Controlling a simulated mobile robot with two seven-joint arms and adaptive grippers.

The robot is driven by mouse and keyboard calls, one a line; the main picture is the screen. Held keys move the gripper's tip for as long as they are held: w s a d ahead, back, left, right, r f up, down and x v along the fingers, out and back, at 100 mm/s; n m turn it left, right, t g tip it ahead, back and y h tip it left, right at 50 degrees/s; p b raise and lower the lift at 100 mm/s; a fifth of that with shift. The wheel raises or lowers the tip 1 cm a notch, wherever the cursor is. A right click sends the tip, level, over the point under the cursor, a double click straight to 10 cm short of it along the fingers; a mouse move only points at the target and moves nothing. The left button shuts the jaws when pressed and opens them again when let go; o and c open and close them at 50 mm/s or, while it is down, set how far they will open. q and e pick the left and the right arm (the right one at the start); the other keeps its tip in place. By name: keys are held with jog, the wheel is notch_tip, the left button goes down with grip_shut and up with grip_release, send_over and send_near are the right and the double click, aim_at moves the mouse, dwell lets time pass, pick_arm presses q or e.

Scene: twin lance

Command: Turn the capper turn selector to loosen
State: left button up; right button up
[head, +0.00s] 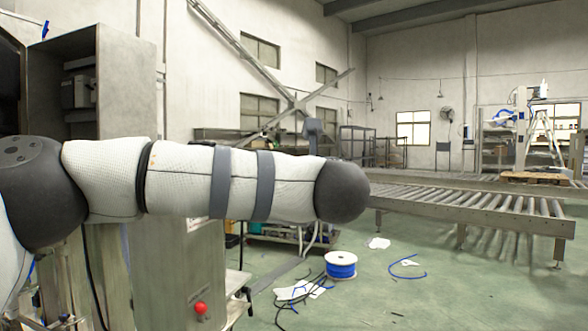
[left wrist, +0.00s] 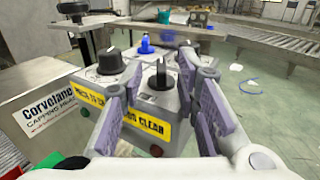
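In the left wrist view a grey control box carries two black selector knobs, a taller narrow one (left wrist: 161,76) and a round one (left wrist: 109,61) to its left. I cannot read which is the turn selector. My left gripper (left wrist: 160,70) is open, with one purple-grey finger pad on each side of the narrow knob; gaps show between pads and knob. A yellow label (left wrist: 145,128) below it is partly covered by the left finger. A white sign (left wrist: 46,108) reading "Corvolane Capping Head" is at left. The head view shows my left arm, not its gripper. My right gripper is not in view.
A blue knob-like part (left wrist: 146,45) stands behind the box. In the head view a grey cabinet has a red button (head: 201,308). A roller conveyor (head: 480,205) stands at right. A blue cable spool (head: 341,266) and loose cables lie on the green floor.

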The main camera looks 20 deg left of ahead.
pick_arm(q)
jog(key=shift+x, duration=1.25)
grip_shut()
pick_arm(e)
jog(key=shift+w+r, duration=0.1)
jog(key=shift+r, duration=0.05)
